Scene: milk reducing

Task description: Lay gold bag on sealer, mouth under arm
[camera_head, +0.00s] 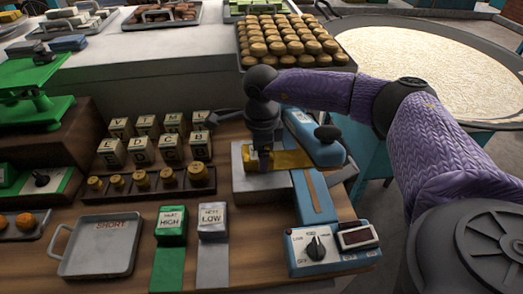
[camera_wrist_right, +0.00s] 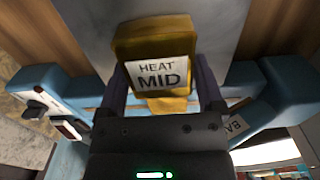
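The gold bag (camera_head: 290,159), labelled "HEAT MID" in the right wrist view (camera_wrist_right: 158,35), lies flat at the sealer's grey plate (camera_head: 243,185). My right gripper (camera_head: 262,163) points down over the bag; in the right wrist view its two fingers (camera_wrist_right: 160,88) sit on either side of the bag, closed against it. The blue sealer arm (camera_head: 315,138) with a dark knob is raised over the bag's right end. How far the bag's mouth reaches under it is partly hidden. The blue sealer control box (camera_head: 320,248) is in front. My left gripper is out of view.
A "SHORT" tray (camera_head: 72,262), a weight rack (camera_head: 150,198) and lettered blocks (camera_head: 140,150) lie farther left. A large pan (camera_head: 505,75) is at right.

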